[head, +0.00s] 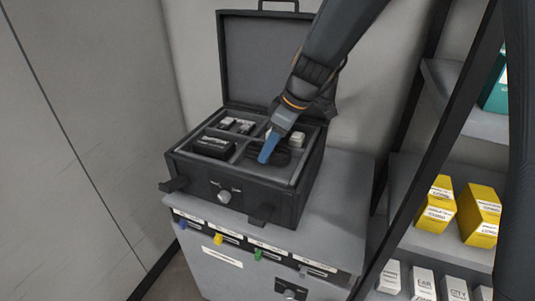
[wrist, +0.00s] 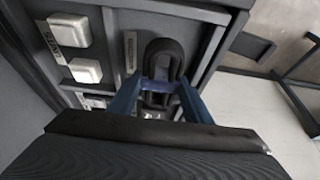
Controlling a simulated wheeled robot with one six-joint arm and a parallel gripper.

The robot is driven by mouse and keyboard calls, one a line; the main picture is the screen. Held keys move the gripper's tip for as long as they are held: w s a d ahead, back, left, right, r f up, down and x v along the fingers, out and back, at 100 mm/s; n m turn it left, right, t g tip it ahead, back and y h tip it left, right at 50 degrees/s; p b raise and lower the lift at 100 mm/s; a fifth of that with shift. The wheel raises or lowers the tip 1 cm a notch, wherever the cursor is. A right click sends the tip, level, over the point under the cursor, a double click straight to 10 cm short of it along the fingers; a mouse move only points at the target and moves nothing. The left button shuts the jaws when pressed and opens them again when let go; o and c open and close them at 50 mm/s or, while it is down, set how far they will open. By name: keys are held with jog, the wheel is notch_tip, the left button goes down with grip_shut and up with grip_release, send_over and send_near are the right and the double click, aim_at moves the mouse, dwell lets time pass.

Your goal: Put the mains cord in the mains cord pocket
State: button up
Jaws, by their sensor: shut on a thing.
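The mains cord (wrist: 163,58) is a thick black coil with its loops showing in the wrist view. My gripper (wrist: 160,88) has blue fingers on both sides of the cord and is shut on it. In the head view my gripper (head: 265,157) points down into the front right part of the open black case (head: 265,198). The dark cord (head: 282,158) shows beside the fingers, low in a compartment there. A label (wrist: 131,52) is on the divider beside the cord. Its writing is too small to read surely. I cannot tell whether the cord touches the compartment floor.
Other compartments hold white blocks (wrist: 86,70) and a black device (head: 213,148). The case lid (head: 262,62) stands open at the back. The case sits on a grey cabinet (head: 340,205). A shelf with yellow boxes (head: 437,205) stands at the right.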

jog(key=shift+f, duration=1.45)
jog(key=shift+f, duration=0.1)
jog(key=o, duration=1.2)
jog(key=shift+d+r, duration=0.1)
jog(key=shift+r, duration=0.35)
jog(key=b+v, duration=0.2)
jog(key=v, duration=0.9)
jog(key=shift+d+r, duration=0.1)
jog(key=shift+d, duration=0.05)
